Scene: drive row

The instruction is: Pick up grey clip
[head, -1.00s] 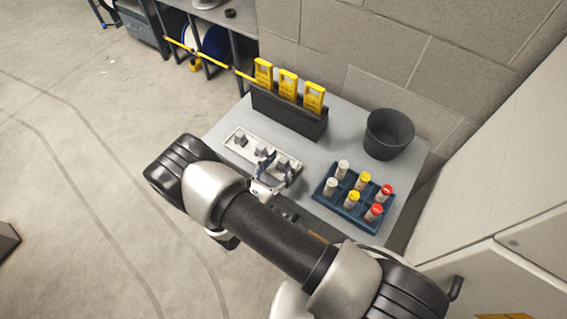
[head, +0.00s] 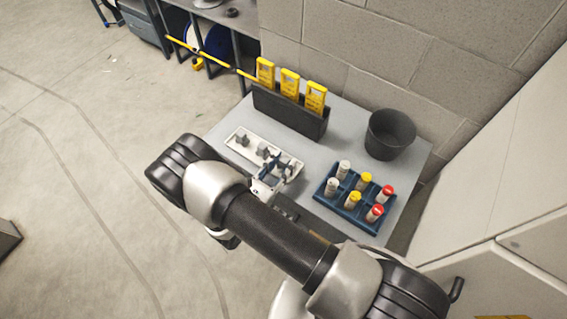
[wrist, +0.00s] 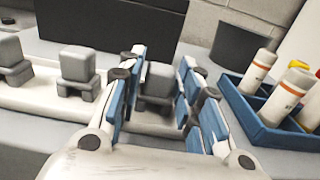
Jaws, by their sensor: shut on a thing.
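Grey clips stand in a row on a white tray (head: 236,134) on the grey table. In the wrist view, my gripper (wrist: 158,88) is shut on the right-hand grey clip (wrist: 157,82), with a blue-padded finger on each side of it. That clip is still low over the right end of the tray; whether its base touches the tray cannot be told. Two other grey clips, the middle one (wrist: 77,70) and the left one (wrist: 13,58), stand upright to the left. In the head view, my gripper (head: 277,166) hides most of the held clip.
A blue rack (head: 328,203) with several capped tubes stands right of my gripper. A dark bin (head: 389,134) is at the back right. A dark holder (head: 288,112) with yellow devices (head: 290,84) stands behind the tray. Bare table lies between tray and rack.

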